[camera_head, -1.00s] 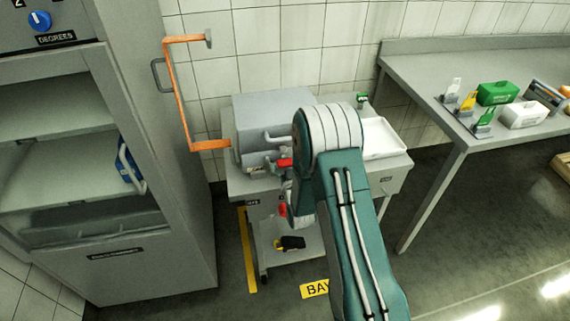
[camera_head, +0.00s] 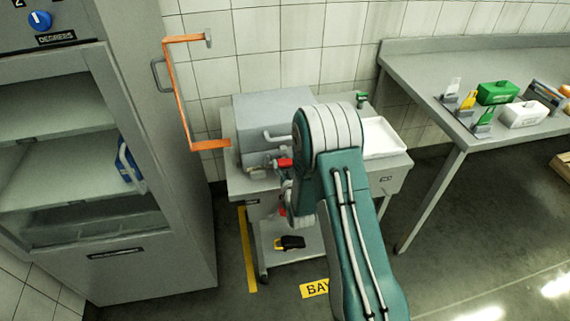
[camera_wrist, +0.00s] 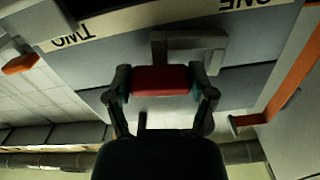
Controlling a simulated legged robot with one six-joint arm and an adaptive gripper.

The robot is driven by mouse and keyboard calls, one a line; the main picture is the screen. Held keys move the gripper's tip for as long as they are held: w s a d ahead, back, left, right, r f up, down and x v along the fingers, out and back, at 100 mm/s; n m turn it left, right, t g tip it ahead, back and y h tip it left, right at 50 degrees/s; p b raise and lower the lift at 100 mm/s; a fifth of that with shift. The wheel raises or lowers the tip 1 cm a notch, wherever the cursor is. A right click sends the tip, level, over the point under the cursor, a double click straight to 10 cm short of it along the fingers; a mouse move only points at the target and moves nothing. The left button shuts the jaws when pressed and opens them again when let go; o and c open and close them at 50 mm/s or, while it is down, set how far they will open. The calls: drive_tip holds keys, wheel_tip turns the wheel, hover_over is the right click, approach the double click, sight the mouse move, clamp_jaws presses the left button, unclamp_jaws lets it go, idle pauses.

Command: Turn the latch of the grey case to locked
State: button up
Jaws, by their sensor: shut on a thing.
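The grey case (camera_head: 262,108) sits on the trolley, its lid down, partly hidden behind my arm. Its light grey handle (camera_head: 276,136) shows on the front. A red latch (camera_head: 285,162) shows just left of my arm's wrist. In the wrist view, my gripper (camera_wrist: 161,88) has its two dark fingers on either side of a red piece, which looks like the latch (camera_wrist: 160,78), and is shut on it. A grey bar (camera_wrist: 188,42) lies just beyond it. Upside-down labels ONE and TWO show on a pale strip (camera_wrist: 140,22). I cannot tell the latch's lock state.
An orange rail (camera_head: 178,95) stands close left of the case, beside a tall cabinet (camera_head: 150,255). A white tray (camera_head: 382,138) is on the trolley's right. A yellow-and-black object (camera_head: 290,242) lies on the lower shelf. A bench (camera_head: 420,75) with small boxes stands at right.

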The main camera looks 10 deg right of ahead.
drive_tip(key=m, duration=0.7)
idle(0.6)
drive_tip(key=o, duration=1.1)
drive_tip(key=shift+w, duration=0.1)
drive_tip(key=s, duration=1.2)
